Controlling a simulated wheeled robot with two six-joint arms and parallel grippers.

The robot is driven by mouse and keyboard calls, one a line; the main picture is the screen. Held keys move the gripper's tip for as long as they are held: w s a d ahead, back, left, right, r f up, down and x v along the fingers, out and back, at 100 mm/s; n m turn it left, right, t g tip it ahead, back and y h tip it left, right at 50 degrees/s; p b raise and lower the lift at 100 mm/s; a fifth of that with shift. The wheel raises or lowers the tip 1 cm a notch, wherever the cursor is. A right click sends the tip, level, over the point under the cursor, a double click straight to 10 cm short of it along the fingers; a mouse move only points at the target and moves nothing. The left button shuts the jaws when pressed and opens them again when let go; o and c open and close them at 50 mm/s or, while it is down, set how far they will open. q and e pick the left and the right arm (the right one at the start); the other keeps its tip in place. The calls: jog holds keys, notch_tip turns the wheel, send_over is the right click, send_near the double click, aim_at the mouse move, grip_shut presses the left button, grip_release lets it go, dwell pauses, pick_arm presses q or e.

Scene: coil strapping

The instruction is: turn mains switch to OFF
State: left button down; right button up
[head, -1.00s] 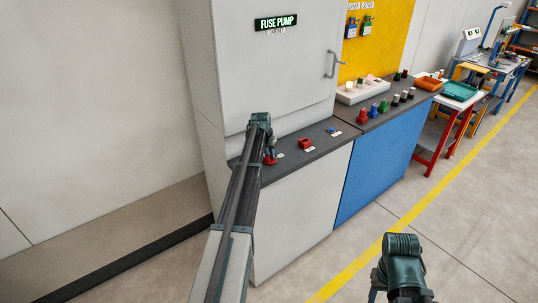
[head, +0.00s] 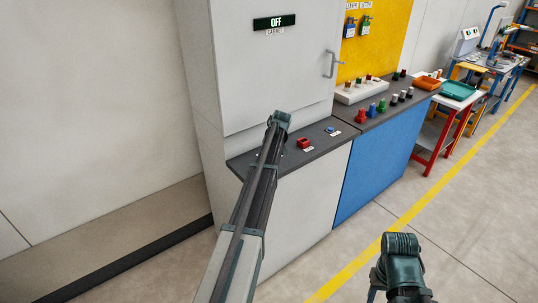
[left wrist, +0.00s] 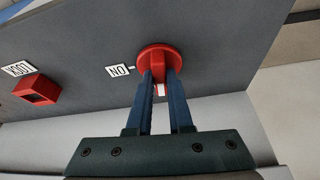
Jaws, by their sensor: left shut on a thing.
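The red round mains switch (left wrist: 160,62) sits on the dark grey top of the cabinet in the left wrist view. The blue fingers of my left gripper (left wrist: 160,78) are shut on its grip, with a white mark showing between them. An upside-down ON label (left wrist: 118,71) and a white tick are beside the switch. In the head view my left arm hides the switch, and my left gripper (head: 272,128) is over the counter's near part. The display (head: 275,22) on the cabinet reads OFF. My right wrist shows low in the head view; its fingertips cannot be made out.
A red block (left wrist: 38,90) with a label, also in the head view (head: 304,143), sits beside the switch. A small blue part (head: 331,131) lies farther along. A blue cabinet (head: 370,165) with several coloured knobs stands right.

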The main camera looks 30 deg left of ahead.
pick_arm(q)
jog(key=shift+n+g, duration=0.3)
jog(key=shift+n, duration=0.6)
jog(key=c, duration=0.8)
grip_release()
jog(key=p+v, duration=1.2)
jog(key=v, duration=0.1)
jog(key=shift+d+r+p, duration=0.3)
jog(key=shift+p, duration=0.05)
